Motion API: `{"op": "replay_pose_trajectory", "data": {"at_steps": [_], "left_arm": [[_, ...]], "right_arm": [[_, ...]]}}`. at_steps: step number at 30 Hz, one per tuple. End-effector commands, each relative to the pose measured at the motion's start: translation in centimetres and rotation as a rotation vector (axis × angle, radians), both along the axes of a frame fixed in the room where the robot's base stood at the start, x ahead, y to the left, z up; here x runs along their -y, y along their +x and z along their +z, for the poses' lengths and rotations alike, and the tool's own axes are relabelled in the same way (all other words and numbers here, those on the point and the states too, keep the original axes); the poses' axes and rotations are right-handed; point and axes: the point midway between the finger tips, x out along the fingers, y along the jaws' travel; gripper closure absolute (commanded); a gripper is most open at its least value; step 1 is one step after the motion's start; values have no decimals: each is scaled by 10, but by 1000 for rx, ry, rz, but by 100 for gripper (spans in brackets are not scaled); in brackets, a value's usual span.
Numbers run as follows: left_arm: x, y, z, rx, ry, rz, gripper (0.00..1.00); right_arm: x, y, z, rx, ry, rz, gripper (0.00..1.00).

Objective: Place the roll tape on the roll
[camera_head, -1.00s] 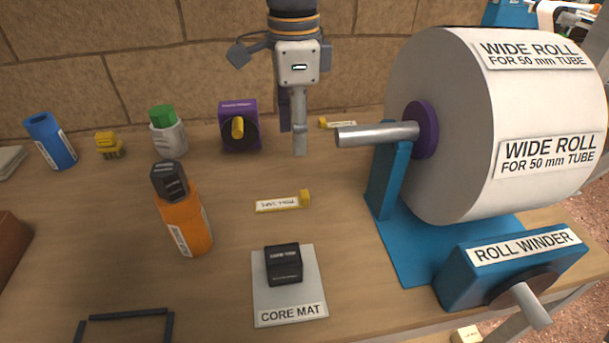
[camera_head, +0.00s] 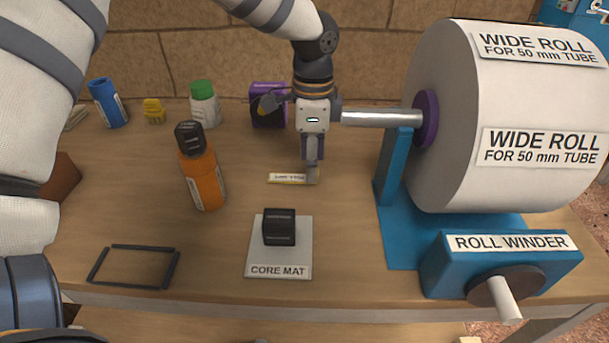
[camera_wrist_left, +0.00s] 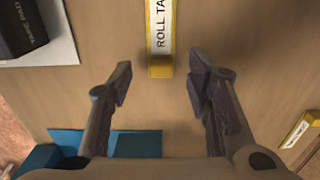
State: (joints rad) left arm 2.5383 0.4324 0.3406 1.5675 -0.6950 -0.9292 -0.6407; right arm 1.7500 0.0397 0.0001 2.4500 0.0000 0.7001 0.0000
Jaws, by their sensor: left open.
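The roll tape (camera_head: 288,178), a flat white labelled strip with a yellow end, lies on the table left of the blue winder. In the left wrist view the roll tape (camera_wrist_left: 160,28) reads "ROLL TA", with its yellow end just ahead of the space between my fingers. My left gripper (camera_head: 311,172) is open and points down over the tape's yellow end. Its two fingers (camera_wrist_left: 158,82) stand apart with nothing between them. The roll (camera_head: 455,120) is large and white, with "WIDE ROLL" labels and a purple hub on a grey bar. My right gripper is not in view.
The blue roll winder (camera_head: 505,265) stands at right. A core mat (camera_head: 262,262) holds a black block (camera_head: 279,227). An orange bottle (camera_head: 203,180) stands left of my gripper. A second yellow-edged strip (camera_wrist_left: 300,129) lies right in the wrist view. A dark frame (camera_head: 135,267) lies front left.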

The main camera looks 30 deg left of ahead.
Motion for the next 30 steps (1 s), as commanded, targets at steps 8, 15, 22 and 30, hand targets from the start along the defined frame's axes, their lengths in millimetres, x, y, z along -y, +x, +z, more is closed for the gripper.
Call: {"op": "replay_pose_trajectory", "data": {"at_steps": [8,15,22,30], "left_arm": [[0,1,-19,4,0,1,55],[0,1,-18,4,0,1,89],[0,1,-18,3,1,1,93],[0,2,13,11,2,1,93]], "right_arm": [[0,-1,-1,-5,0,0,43],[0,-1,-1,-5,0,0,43],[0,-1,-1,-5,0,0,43],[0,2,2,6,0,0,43]]}}
